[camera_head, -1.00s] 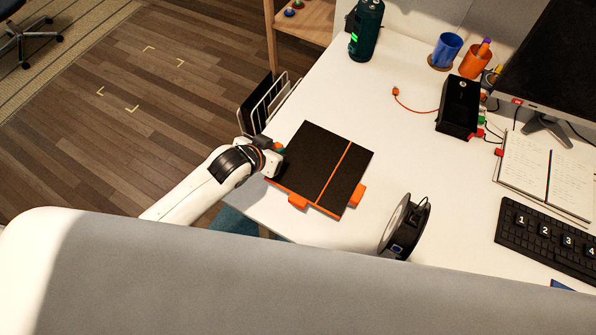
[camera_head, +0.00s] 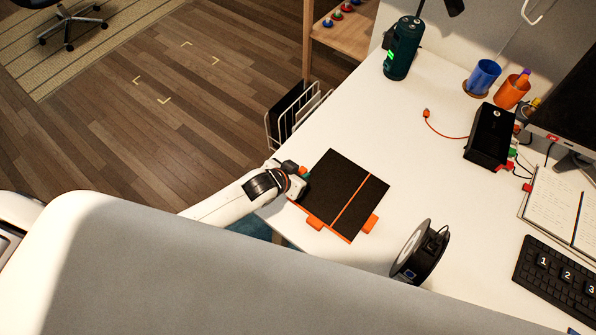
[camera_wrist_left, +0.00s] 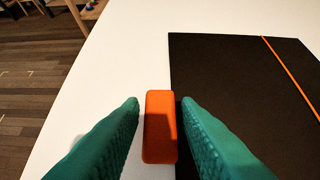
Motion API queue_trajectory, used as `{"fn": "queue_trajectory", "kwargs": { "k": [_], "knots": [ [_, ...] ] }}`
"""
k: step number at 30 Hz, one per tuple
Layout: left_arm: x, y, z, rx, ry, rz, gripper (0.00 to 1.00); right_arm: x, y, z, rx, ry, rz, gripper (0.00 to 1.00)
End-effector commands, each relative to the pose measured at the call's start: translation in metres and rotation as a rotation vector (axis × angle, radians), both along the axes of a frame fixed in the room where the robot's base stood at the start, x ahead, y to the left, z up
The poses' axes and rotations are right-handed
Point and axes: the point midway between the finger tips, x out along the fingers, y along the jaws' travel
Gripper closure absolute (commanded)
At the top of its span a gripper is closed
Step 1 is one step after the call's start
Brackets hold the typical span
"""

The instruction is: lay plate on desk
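The black plate (camera_head: 335,186) with an orange stripe and orange tabs lies flat on the white desk (camera_head: 385,135), near its left front edge. My left gripper (camera_head: 303,173) is at the plate's left edge. In the left wrist view its two green fingers stand on either side of an orange tab (camera_wrist_left: 160,128) of the plate (camera_wrist_left: 225,85), with a narrow gap visible beside the tab. My right gripper is in neither view.
A dark spool-like disc (camera_head: 420,252) stands right of the plate. A white wire rack (camera_head: 290,112) is at the desk's left side. The desk behind the plate is clear.

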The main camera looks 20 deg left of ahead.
Motion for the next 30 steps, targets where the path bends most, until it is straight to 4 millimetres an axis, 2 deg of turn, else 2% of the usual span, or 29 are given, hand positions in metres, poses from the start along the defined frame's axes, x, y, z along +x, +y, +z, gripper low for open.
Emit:
{"fn": "queue_trajectory", "kwargs": {
  "k": [2,11,14,30],
  "knots": [
    [0.000,0.000,0.000,0.000,0.000,0.000,0.58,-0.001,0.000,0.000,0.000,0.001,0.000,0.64],
    [0.000,0.000,0.002,0.001,0.000,-0.001,0.58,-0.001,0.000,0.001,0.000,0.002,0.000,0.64],
    [-0.006,0.002,0.006,0.001,0.002,0.000,0.58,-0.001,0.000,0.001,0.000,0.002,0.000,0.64],
    [-0.072,0.026,0.077,0.000,0.001,0.000,0.58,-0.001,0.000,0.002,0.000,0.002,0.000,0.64]
  ]
}}
